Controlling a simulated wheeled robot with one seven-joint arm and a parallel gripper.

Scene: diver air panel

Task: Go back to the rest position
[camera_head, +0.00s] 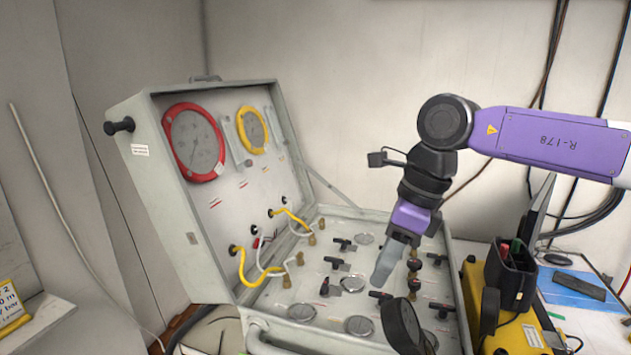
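My gripper (387,266) hangs from my purple and black arm, pointing down over the right part of the air panel's lower half. One grey finger shows clearly; the other is hidden or merges with it, so I cannot tell how far apart they are. The air panel (140,187) is an open grey case. Its raised lid half holds a red-rimmed gauge (193,143) and a yellow-rimmed gauge (252,130). The lower half carries several black-handled valves and small dials. I cannot tell whether the fingertip touches anything. No held object is visible.
Yellow and white hoses (262,272) loop at the case's hinge side. A dark round part (402,327) stands at the case's front right. Right of the case are a yellow box (520,335), a black pen holder (511,275) and a desk with a blue folder (580,287).

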